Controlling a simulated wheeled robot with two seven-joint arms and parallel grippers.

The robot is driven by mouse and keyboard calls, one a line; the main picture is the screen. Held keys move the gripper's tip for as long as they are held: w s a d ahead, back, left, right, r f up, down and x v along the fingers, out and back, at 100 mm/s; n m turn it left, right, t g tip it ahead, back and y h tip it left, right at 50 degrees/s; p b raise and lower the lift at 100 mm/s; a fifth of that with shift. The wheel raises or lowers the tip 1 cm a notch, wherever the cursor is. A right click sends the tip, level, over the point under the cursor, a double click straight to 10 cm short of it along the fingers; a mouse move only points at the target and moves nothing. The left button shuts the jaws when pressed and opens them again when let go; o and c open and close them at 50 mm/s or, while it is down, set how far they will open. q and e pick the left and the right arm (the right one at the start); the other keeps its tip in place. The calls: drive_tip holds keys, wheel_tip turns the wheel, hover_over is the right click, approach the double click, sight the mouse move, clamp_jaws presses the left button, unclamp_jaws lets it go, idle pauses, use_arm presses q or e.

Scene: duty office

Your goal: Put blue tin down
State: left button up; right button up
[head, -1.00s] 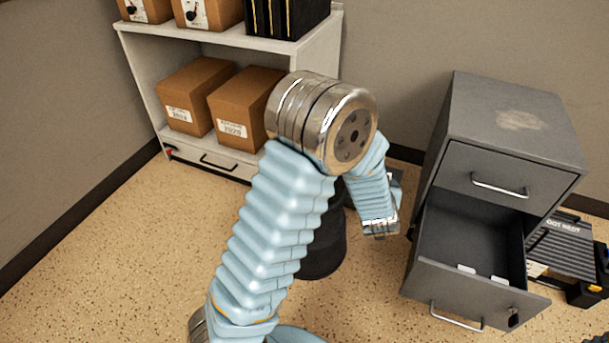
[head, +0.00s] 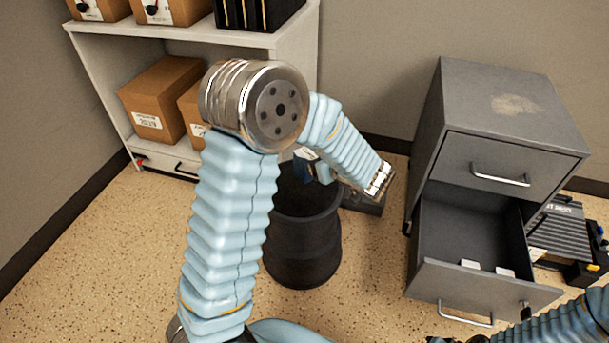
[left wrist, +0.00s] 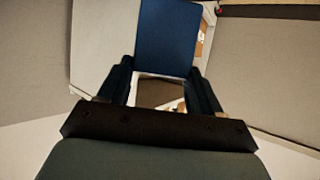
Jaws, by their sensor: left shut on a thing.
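The blue tin (left wrist: 168,38) shows in the left wrist view as a flat blue face at the top middle, between the fingers of my left gripper (left wrist: 162,88). The gripper is shut on it. In the head view my left arm bends over the black bin, and only a small dark blue patch (head: 305,154) shows by the bin's mouth, partly hidden behind the arm. My right arm enters the head view at the lower right corner; its gripper's jaws cannot be made out.
An open-topped black bin (head: 303,243) stands on the speckled floor. A grey cabinet (head: 515,115) at the right has its lower drawer (head: 470,290) pulled open. A white shelf (head: 190,35) with boxes and binders stands at the back left. Floor at the left is clear.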

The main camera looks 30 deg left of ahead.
use_arm(q)
drive_tip(key=a+f, duration=0.2)
drive_tip(key=f, duration=0.1)
drive_tip(key=shift+w+a+f+b, duration=0.1)
drive_tip(key=shift+a+f+b, duration=0.1)
drive_tip(key=shift+a+b, duration=0.15)
drive_tip(key=shift+a+f+b, duration=0.15)
drive_tip(key=shift+f+b, duration=0.2)
drive_tip(key=shift+f, duration=1.3)
drive_tip(key=shift+f, duration=0.15)
drive_tip(key=o, duration=1.4)
drive_tip(key=shift+r, duration=0.2)
drive_tip(key=p+v, duration=0.1)
drive_tip(key=v, duration=1.1)
drive_tip(key=shift+p, duration=0.35)
drive_tip(key=shift+f, duration=0.1)
